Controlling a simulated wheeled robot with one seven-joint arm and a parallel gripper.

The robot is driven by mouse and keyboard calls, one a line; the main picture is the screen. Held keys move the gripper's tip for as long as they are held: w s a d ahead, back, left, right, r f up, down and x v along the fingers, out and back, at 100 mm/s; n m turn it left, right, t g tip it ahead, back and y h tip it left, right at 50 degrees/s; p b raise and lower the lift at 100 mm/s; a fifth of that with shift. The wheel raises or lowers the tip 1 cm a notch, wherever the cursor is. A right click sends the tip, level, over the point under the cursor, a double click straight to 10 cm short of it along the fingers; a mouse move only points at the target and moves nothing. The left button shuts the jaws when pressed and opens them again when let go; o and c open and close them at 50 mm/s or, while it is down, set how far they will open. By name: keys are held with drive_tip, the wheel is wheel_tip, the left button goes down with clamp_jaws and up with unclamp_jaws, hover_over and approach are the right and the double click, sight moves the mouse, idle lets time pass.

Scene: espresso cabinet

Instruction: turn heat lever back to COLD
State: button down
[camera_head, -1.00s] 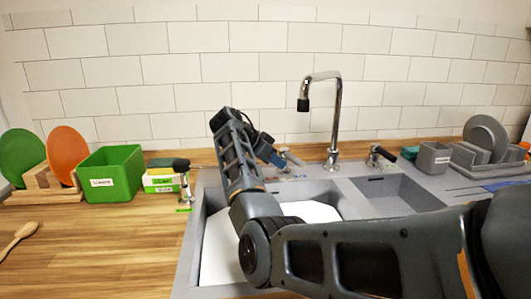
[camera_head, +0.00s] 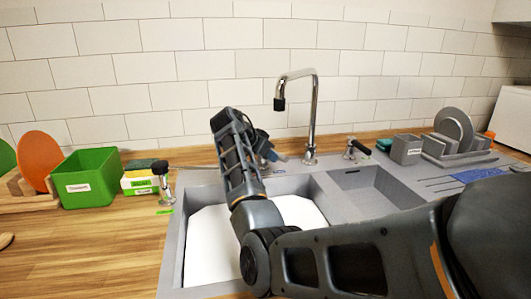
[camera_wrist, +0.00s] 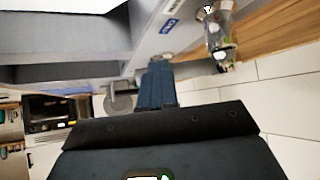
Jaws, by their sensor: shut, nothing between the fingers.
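My gripper (camera_head: 280,157) reaches over the back rim of the sink, left of the tall faucet (camera_head: 314,105). Its fingers (camera_wrist: 157,66) are shut and empty in the wrist view. The heat lever cannot be told for certain; the area left of the faucet is largely hidden by my gripper. In the wrist view, a blue label (camera_wrist: 170,25) lies on the grey sink deck beyond the fingertips. Its words are too small to read. A silver metal fitting (camera_wrist: 218,40) stands right of the fingertips.
The grey sink (camera_head: 172,250) lies under my arm. A green bin (camera_head: 90,180), a black-topped metal fitting (camera_head: 163,184) and an orange plate (camera_head: 38,155) stand left. A grey cup (camera_head: 406,150) and dish rack (camera_head: 470,160) stand right. The tiled wall is close behind the faucet.

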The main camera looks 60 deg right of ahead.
drive_tip(key=shift+s+d+n+t, duration=0.4)
drive_tip(key=shift+s+d+n, duration=0.1)
drive_tip(key=shift+s+d, duration=0.2)
drive_tip(key=b+v, duration=0.1)
drive_tip(key=v, duration=0.7)
drive_tip(key=shift+w+f, duration=0.1)
